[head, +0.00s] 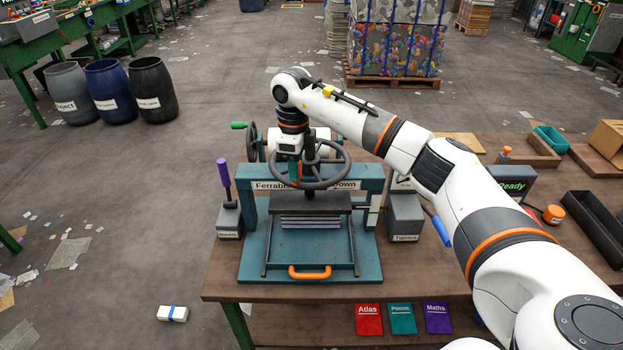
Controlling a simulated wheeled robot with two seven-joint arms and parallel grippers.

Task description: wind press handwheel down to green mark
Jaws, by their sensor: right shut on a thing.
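The press (260,239) is a teal frame on a wooden bench, with a label on its crossbar partly hidden behind the handwheel. The grey handwheel (343,172) lies flat on top of its upright screw. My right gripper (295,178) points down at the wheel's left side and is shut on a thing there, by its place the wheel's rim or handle. I cannot make out the green mark for certain. My left gripper is not in view.
A block with a purple handle (223,172) stands left of the press, and a grey "Tighten" box (405,218) stands right. A "Ready" screen (515,185) is further right. Barrels (108,92) stand back left.

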